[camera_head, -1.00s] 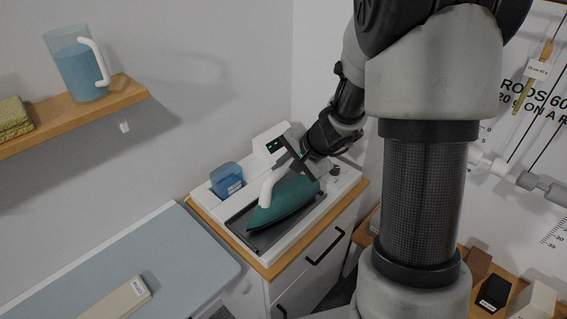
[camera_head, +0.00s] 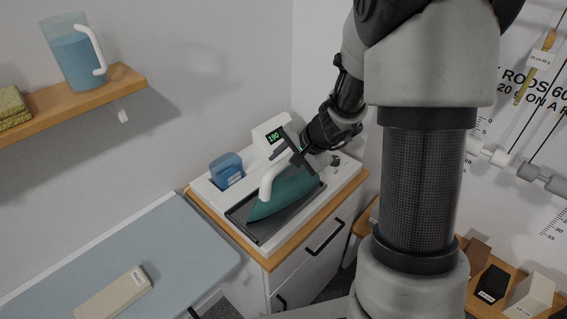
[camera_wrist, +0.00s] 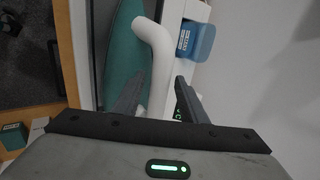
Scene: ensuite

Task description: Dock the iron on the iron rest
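The teal iron (camera_head: 286,193) with a white handle lies flat on the dark iron rest (camera_head: 262,236), which is set in a white station. In the wrist view the iron (camera_wrist: 123,60) is at upper left, its handle (camera_wrist: 157,58) running down between my fingers. My gripper (camera_head: 292,152) is at the rear end of the handle. In the wrist view my gripper (camera_wrist: 158,92) is open, with a gap visible between the handle and the right finger. The handle's lower end is hidden by the gripper body.
A blue container (camera_head: 226,170) and a display reading 190 (camera_head: 272,136) stand behind the iron. The ironing board (camera_head: 150,245) at left carries a pale labelled block (camera_head: 112,294). A shelf (camera_head: 75,107) with a jug (camera_head: 75,52) hangs above.

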